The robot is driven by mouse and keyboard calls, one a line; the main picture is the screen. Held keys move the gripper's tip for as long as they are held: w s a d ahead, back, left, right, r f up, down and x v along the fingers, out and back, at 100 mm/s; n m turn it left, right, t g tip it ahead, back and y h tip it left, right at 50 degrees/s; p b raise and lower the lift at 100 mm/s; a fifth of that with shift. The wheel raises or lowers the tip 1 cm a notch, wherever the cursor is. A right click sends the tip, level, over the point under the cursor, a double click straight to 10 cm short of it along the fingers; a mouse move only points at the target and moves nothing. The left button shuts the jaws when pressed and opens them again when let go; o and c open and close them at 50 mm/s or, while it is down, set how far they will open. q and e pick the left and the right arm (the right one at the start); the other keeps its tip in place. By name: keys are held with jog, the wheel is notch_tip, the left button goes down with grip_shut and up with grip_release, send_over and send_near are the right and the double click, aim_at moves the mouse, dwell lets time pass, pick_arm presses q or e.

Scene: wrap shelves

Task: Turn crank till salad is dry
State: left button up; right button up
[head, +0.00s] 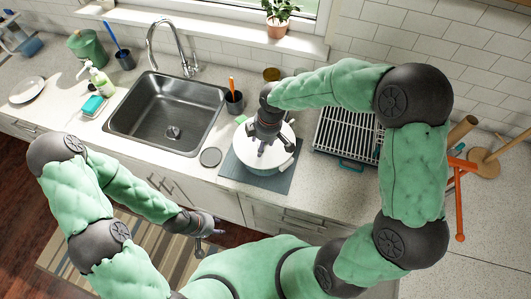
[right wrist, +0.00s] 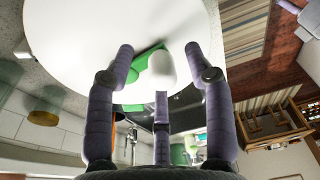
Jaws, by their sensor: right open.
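The salad spinner, a round bowl with a white lid (head: 279,157), stands on a grey mat (head: 283,182) on the counter. My right gripper (head: 262,148) points down over the lid. In the right wrist view, the white lid (right wrist: 75,40) fills the top. A green crank arm (right wrist: 137,70) and a pale knob (right wrist: 161,66) show there. My right gripper's fingers (right wrist: 160,65) are open and spread on either side of the knob; I cannot tell if they touch it. The salad is hidden. My left gripper (head: 213,232) hangs low in front of the cabinets, away from the spinner, its fingers too small to read.
A sink (head: 168,115) lies to the left, and a dish rack (head: 348,135) to the right. A dark cup (head: 233,101) stands behind the mat, and a round grey disc (head: 210,157) lies left of it. An orange-handled tool (head: 460,205) is at far right.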

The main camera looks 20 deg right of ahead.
jog(key=shift+r+p, duration=2.75)
jog(key=shift+r, duration=1.25)
